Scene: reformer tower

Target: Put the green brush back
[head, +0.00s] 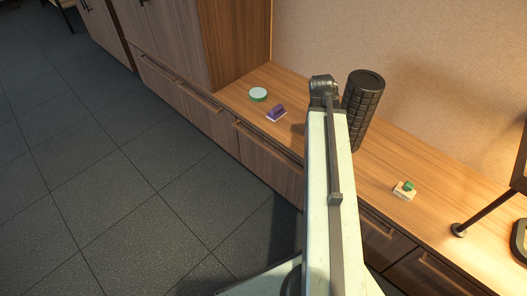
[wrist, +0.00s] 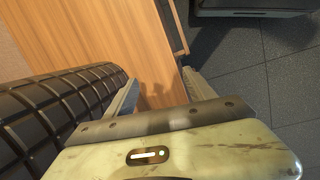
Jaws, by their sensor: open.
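The green brush (head: 404,189) sits on the wooden counter at the right of the head view. It has a green top over a pale, block-like base. My gripper (wrist: 161,78) is open and empty in the wrist view, with bare wooden surface and the counter edge between and beyond its fingers. In the head view my arm rises in front of the counter, left of the green brush, and its fingers cannot be made out. The green brush does not show in the wrist view.
A black ridged roller (head: 364,108) stands upright beside my arm; it fills the left of the wrist view (wrist: 50,110). A purple brush (head: 276,112) and a round green-and-white item (head: 258,94) lie farther left on the counter (head: 385,165). A dark-framed stand (head: 490,208) is at the right.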

